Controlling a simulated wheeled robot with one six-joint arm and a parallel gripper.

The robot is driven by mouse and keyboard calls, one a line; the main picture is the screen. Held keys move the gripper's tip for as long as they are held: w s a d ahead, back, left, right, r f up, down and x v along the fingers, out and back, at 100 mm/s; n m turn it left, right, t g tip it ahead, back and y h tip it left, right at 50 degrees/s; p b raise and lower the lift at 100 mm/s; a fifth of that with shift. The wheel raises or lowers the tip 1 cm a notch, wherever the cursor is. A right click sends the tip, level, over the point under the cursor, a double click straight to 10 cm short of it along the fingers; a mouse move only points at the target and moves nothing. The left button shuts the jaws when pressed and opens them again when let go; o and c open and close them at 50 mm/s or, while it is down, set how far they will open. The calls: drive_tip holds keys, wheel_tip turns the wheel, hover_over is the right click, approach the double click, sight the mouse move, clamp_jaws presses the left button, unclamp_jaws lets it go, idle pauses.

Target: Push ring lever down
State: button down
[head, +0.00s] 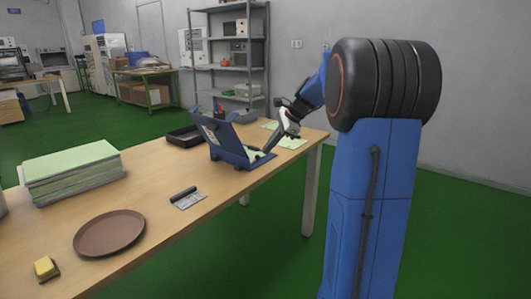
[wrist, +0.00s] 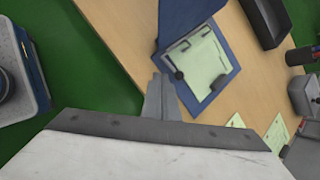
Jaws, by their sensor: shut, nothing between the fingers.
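A blue fixture (head: 222,139) with a raised, tilted panel and a flat base stands near the table's right end. In the wrist view, its blue base (wrist: 218,83) carries a pale green sheet with a dark knob-like part (wrist: 179,75) and a small clip-like part at its edges. I cannot make out a ring lever for certain. My gripper (head: 264,153) reaches down over the right side of the fixture. In the wrist view, my gripper (wrist: 160,78) has its grey fingers together and empty, beside the base's left edge. Whether they touch the fixture cannot be told.
The wooden table (head: 150,168) also holds a black tray (head: 185,136), a stack of green-topped sheets (head: 72,170), a scraper-like tool (head: 187,198), a brown round plate (head: 109,232) and a yellow sponge (head: 46,267). Pale green sheets (head: 290,141) lie right of the fixture.

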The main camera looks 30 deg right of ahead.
drive_tip(key=d+v, duration=0.1)
drive_tip(key=v, duration=0.7)
drive_tip(key=shift+w+d, duration=0.15)
drive_tip(key=s+a+f+n+g+h, duration=0.1)
drive_tip(key=s+a+f+n, duration=0.1)
drive_tip(key=s+a+n, duration=0.5)
drive_tip(key=s+a+f+n+h, duration=0.1)
drive_tip(key=s+a+f+n, duration=0.25)
drive_tip(key=s+a, duration=0.75)
drive_tip(key=s+a+f+n+h, duration=0.1)
drive_tip(key=s+a+f+n, duration=0.3)
drive_tip(key=s, duration=0.4)
drive_tip(key=s+a+f+n+h, duration=0.1)
drive_tip(key=s+a+f+n, duration=0.3)
drive_tip(key=s+f+n, duration=0.3)
drive_tip(key=shift+s+n+t, duration=0.3)
drive_tip(key=shift+s+n, duration=0.05)
drive_tip(key=shift+s, duration=0.2)
